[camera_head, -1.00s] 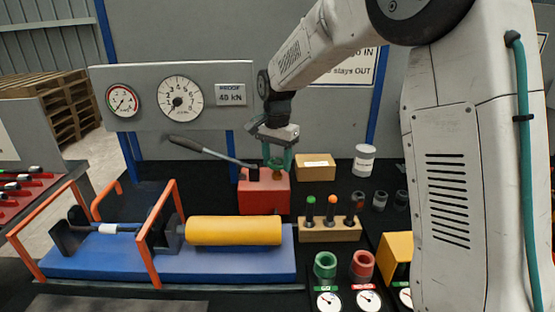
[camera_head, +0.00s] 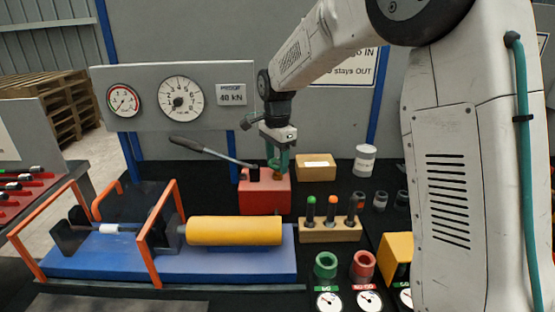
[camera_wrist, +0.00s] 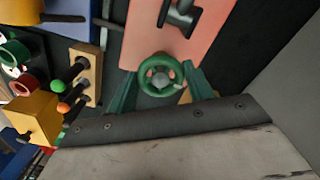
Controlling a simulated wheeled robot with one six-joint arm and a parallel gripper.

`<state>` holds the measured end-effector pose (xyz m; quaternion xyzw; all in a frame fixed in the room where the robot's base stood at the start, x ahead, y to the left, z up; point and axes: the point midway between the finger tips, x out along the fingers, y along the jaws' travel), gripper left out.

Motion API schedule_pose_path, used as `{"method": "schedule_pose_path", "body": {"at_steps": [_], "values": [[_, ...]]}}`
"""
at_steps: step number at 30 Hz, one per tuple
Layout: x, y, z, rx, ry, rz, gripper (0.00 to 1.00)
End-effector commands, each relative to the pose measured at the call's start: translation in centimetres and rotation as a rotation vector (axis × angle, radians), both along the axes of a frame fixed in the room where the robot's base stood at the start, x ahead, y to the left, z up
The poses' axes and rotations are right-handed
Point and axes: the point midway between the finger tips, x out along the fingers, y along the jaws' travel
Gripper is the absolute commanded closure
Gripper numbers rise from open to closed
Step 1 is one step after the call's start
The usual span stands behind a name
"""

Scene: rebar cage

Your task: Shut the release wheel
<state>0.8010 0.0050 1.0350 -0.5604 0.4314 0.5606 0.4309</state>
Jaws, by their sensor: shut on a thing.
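The release wheel (camera_wrist: 160,64) is a small green ring with a grey hub, in the middle of the wrist view. It sits at one end of the red pump block (camera_wrist: 150,30), which also shows in the head view (camera_head: 264,194). My gripper (camera_wrist: 160,80) is shut on the wheel, with one green finger on each side of its rim. In the head view my gripper (camera_head: 277,163) points straight down over the right part of the red block. There the fingers largely hide the wheel, and its turn cannot be read.
A dark pump lever (camera_head: 205,149) rises left from the red block. A cardboard box (camera_head: 317,167) stands close on the right. A wooden rack (camera_head: 330,232) with several coloured-tipped pegs is in front right. A yellow cylinder (camera_head: 234,230) lies on the blue bed at front left.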

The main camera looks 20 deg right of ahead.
Motion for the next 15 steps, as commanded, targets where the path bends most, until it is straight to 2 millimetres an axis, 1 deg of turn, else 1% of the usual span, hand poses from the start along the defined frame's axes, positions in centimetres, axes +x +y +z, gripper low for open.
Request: {"method": "schedule_pose_path", "body": {"at_steps": [6, 7, 8, 9, 15], "values": [[-0.01, 0.00, 0.05, 0.001, 0.000, -0.002, 0.71], [-0.01, 0.00, 0.05, 0.001, 0.000, -0.002, 0.40], [-0.01, -0.01, 0.05, 0.001, -0.001, -0.002, 0.32], [-0.01, -0.01, 0.05, 0.001, -0.001, -0.002, 0.27], [0.00, -0.01, 0.02, 0.001, 0.000, -0.001, 0.27]]}}
